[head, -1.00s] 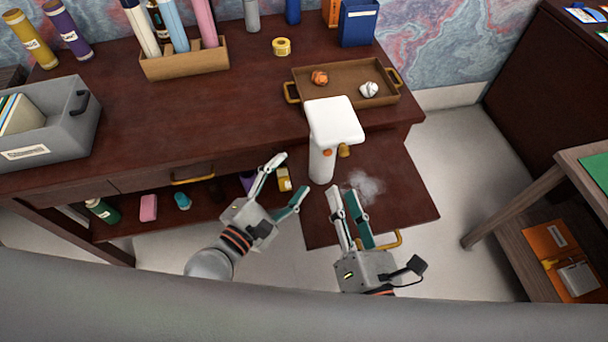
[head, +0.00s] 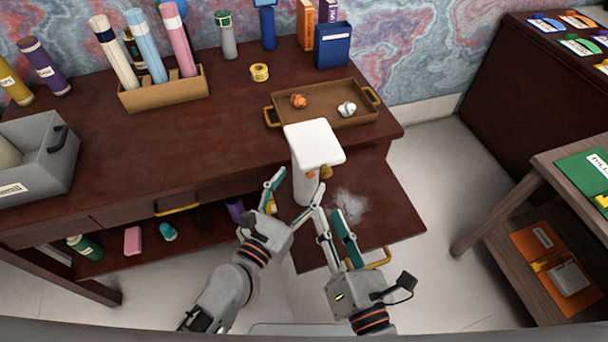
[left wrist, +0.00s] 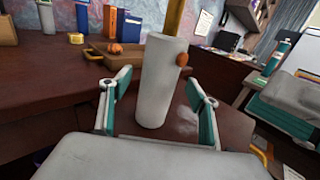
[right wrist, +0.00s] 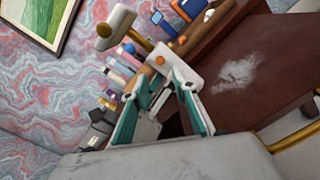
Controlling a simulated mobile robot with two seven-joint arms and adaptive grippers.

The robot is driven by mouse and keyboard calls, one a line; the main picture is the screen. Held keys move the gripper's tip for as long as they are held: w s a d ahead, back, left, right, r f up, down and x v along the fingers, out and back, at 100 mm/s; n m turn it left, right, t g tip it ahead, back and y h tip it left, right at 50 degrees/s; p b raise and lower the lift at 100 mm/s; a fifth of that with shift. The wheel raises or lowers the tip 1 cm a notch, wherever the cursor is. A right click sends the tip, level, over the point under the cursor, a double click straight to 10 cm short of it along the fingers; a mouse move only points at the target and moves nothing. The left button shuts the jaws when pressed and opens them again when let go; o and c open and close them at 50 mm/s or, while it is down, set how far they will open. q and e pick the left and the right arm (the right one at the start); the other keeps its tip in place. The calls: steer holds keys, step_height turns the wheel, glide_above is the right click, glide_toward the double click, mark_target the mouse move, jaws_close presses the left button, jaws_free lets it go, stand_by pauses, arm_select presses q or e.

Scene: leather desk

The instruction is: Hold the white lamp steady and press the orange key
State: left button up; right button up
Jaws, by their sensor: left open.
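The white lamp (head: 306,188) stands upright on a dark brown pulled-out board, its flat white head (head: 314,142) on top. Its orange key (head: 310,175) is on the upper body; it also shows in the left wrist view (left wrist: 182,59) and the right wrist view (right wrist: 160,60). My left gripper (head: 296,192) is open, with a finger on either side of the lamp body (left wrist: 160,85); contact is not clear. My right gripper (head: 329,202) is at the lamp's lower right, empty, its fingers apart and pointing up toward the lamp. In the right wrist view (right wrist: 162,68) the lamp body is beyond its fingertips.
The pulled-out board (head: 385,215) has a pale smudge (head: 349,206) and a brass handle (head: 377,258). Behind the lamp, a brown tray (head: 320,118) holds an orange ball and a white ball. A yellow tape roll (head: 260,72) lies on the desk. Open floor lies right of the board.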

mark_target(300, 183)
arm_select(q)
steer(key=shift+x, duration=1.8)
steer(key=c, duration=1.6)
arm_select(e)
jaws_close()
